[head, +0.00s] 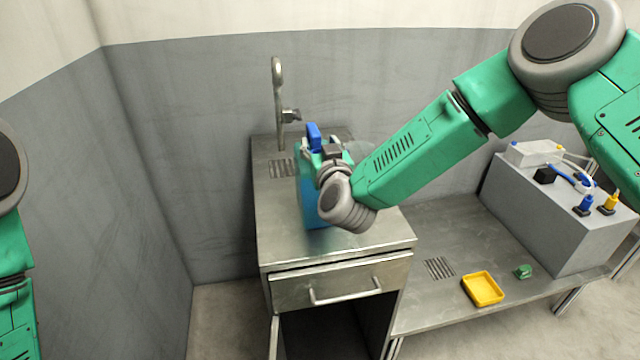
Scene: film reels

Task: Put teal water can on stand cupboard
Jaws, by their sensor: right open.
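The teal water can (312,207) stands upright on the metal top of the stand cupboard (362,244). Its blue cap or handle (314,134) rises above it. My right gripper (318,154) is at the upper part of the can, and its jaws are open. My wrist hides much of the can's right side, and I cannot tell whether the fingers touch it. My left arm shows at the left edge, but its gripper is out of view.
A tap (279,95) rises behind the cupboard. The cupboard has a drawer (340,285) with a bar handle. To the right, a lower metal table (425,310) holds a yellow tray (482,289), a small green object (523,271) and a grey box (560,215) with plugs.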

